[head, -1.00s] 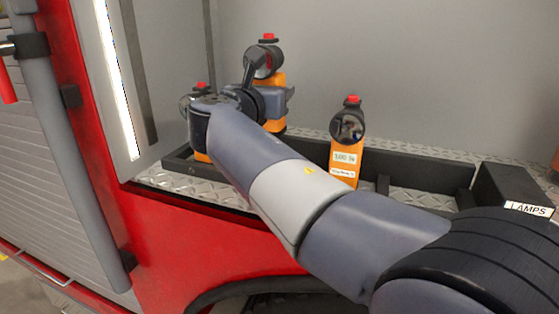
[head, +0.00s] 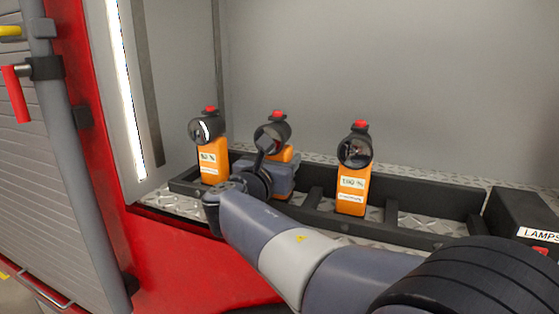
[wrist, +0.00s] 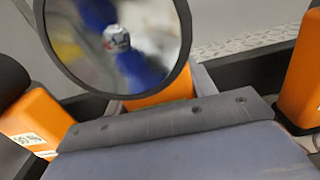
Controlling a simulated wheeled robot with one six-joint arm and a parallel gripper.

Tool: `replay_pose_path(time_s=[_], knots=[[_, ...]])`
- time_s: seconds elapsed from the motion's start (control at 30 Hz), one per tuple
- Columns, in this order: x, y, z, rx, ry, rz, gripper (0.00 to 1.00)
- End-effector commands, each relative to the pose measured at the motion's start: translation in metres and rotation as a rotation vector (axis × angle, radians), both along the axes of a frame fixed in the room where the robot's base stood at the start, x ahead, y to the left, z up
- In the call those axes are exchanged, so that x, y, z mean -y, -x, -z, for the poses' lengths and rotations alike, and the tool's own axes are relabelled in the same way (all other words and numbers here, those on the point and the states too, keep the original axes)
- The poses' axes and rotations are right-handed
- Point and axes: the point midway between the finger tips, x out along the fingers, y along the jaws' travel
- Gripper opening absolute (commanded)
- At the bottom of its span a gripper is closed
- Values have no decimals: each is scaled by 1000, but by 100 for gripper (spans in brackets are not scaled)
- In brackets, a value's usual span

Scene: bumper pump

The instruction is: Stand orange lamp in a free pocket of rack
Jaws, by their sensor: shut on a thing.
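My gripper (head: 283,172) is shut on the middle orange lamp (head: 272,132), which has a dark round head and a red top. This lamp is upright, low at the rack (head: 458,204), between two other orange lamps; my gripper and wrist hide most of its body. Its round lens (wrist: 120,40) fills the top of the wrist view. Whether its base touches the rack floor is hidden. The left lamp (head: 213,160) and the right lamp (head: 352,185) stand upright in the rack, apart from the held one.
The black rack has dividers, with bare pocket room right of the right lamp (head: 418,228). A dark box labelled LAMPS (head: 520,215) stands at the right end. The grey compartment wall (head: 400,70) is behind, and a light strip (head: 125,90) is at left.

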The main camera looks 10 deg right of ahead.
Motion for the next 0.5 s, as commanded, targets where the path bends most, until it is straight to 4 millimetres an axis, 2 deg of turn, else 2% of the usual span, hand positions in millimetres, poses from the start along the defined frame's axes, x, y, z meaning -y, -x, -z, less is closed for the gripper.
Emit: replay_pose_path(time_s=[0.13,0.17,0.4,0.5], knots=[[0,0,2,2,0,0,13],[0,0,3,0,0,0,54],[0,0,2,0,0,0,74],[0,0,2,0,0,0,74]])
